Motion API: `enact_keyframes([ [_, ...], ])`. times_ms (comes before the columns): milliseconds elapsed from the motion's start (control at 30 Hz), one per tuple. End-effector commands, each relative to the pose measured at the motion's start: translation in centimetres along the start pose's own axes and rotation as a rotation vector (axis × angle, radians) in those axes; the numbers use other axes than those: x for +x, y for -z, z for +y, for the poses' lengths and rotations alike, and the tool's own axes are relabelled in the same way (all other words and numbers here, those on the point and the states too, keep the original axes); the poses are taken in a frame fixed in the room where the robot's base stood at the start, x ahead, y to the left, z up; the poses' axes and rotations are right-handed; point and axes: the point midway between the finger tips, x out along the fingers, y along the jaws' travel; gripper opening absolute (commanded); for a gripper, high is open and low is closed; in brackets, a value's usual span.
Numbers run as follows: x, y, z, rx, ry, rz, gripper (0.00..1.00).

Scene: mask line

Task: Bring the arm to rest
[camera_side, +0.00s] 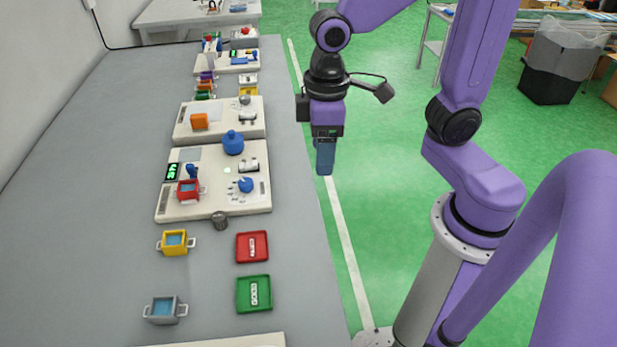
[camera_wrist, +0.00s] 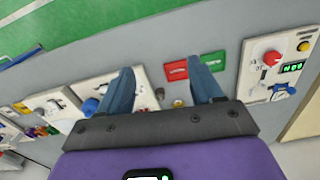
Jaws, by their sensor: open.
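My gripper (camera_side: 325,160) hangs from the purple arm, pointing down, in the side view. It is to the right of the table's edge, over the green floor, and touches nothing. In the wrist view my gripper (camera_wrist: 165,90) shows two blue fingers spread wide apart with nothing held between them. The work table (camera_side: 110,130) lies below and to the left of it in the side view.
White boards (camera_side: 235,205) with knobs and small parts line the table. A red tray (camera_side: 252,247), a green tray (camera_side: 254,294), a yellow box (camera_side: 174,243) and a grey box (camera_side: 162,310) stand nearer the camera. The table's left part is clear.

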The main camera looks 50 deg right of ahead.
Motion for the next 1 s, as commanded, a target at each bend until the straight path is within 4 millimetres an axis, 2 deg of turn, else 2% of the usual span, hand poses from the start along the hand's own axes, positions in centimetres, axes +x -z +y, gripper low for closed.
enact_keyframes([
  [33,0.0,-1.4,-0.5,-0.045,0.001,0.002,0.65],
  [200,0.4,-5.7,-1.8,-0.193,0.004,0.006,0.65],
  [433,0.9,-10.3,-2.9,-0.349,0.007,0.009,0.65],
  [600,1.1,-11.6,-3.2,-0.394,0.008,0.010,0.65],
  [1000,1.2,-11.7,-3.2,-0.398,0.008,0.009,0.65],
])
